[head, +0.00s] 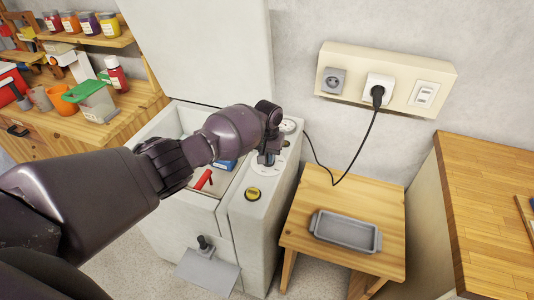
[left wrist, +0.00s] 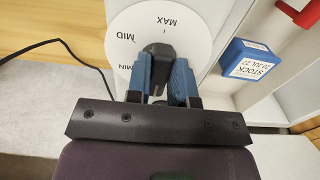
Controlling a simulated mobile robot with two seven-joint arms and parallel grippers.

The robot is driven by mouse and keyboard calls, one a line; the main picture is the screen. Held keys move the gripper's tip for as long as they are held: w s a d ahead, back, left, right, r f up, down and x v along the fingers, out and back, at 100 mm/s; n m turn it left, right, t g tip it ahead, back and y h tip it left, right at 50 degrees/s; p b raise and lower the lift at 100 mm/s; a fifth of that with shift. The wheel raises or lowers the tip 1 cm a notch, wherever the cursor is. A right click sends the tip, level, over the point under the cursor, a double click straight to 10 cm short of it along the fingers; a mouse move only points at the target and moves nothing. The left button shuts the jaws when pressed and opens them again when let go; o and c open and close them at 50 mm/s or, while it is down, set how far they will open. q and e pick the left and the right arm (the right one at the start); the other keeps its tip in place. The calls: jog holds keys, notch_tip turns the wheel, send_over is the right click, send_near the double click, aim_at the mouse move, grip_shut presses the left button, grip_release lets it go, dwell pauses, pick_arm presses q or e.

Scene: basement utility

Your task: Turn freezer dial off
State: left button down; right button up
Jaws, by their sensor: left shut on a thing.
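The freezer (head: 178,235) is a white chest with its lid (head: 205,45) raised. Its dial is a white disc (left wrist: 122,38) marked MIN, MID and MAX, with a dark knob (left wrist: 158,52) at its middle. The disc also shows on the freezer's top in the head view (head: 262,172), partly hidden by my gripper. My left gripper (head: 267,158) comes down onto it. In the left wrist view its blue fingers (left wrist: 160,80) are shut on the knob, one on each side. The knob's exact setting and any OFF mark are hidden or unclear. My right gripper is not in view.
Inside the freezer lie a red item (head: 203,179) and a blue labelled box (left wrist: 250,62). A grey tray (head: 345,233) stands on a wooden stool; a plugged-in black cord (head: 360,150) hangs behind it.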

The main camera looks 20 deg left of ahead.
pick_arm(q)
jog(key=c, duration=1)
grip_release()
jog(key=shift+r, duration=0.6)
notch_tip(320, 180, up, 10)
jog(key=p, duration=0.1)
jog(key=shift+f, duration=0.2)
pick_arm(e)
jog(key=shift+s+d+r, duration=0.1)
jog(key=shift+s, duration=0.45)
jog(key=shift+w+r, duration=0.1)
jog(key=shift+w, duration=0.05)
